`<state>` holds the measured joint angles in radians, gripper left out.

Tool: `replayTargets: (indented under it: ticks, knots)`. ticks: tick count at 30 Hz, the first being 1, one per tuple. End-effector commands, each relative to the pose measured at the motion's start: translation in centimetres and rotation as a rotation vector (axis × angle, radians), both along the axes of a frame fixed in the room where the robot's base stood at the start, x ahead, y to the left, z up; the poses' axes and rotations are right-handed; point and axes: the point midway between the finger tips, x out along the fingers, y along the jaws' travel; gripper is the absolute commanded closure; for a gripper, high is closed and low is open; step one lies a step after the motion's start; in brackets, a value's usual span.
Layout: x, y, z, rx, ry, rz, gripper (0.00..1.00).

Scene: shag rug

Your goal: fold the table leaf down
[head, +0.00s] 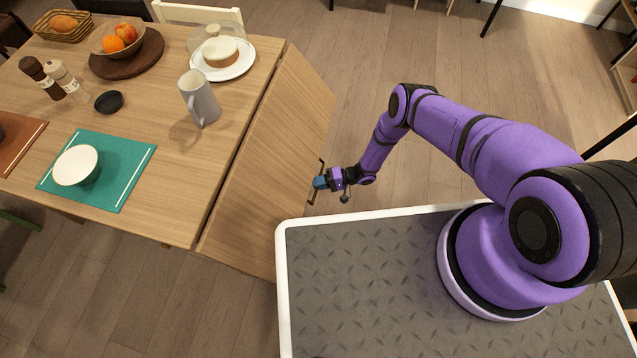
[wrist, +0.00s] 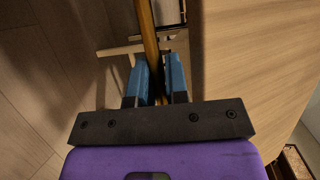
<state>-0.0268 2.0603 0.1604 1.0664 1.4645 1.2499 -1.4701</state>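The table leaf (head: 265,165) is a light wood panel along the right side of the table (head: 150,185). It slopes down from the hinge line, below the level of the tabletop. In the wrist view the leaf (wrist: 245,55) fills the right side. A thin brass-coloured bar handle (head: 321,165) sits at the leaf's outer edge; it also runs between the fingers in the wrist view (wrist: 148,40). My gripper (head: 320,182), with blue fingertips (wrist: 157,80), is shut on the handle, one finger on each side. The lower part of the handle is partly hidden by the fingers.
On the tabletop stand a grey mug (head: 199,98), a cake on a white plate (head: 222,60), a fruit bowl (head: 117,37), a white bowl (head: 76,165) on a teal mat (head: 118,165), and two mills. Wood floor (head: 300,30) is open beyond the leaf.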

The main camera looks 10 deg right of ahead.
Motion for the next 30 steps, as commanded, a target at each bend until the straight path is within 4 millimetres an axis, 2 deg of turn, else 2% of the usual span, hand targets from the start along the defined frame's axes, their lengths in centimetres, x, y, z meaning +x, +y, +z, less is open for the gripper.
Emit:
replayTargets:
  ticks: [1,3,18,23,30]
  knots:
    - [0.2,0.0,0.1,0.001,-0.003,-0.001,0.74]
    - [0.2,0.0,0.1,0.001,-0.002,-0.001,0.64]
    - [0.1,-0.4,0.1,0.0,-0.001,0.0,0.64]
    - [0.2,-2.5,0.5,0.0,-0.001,-0.003,0.64]
    - [0.5,-7.0,1.3,0.0,-0.002,-0.003,0.64]
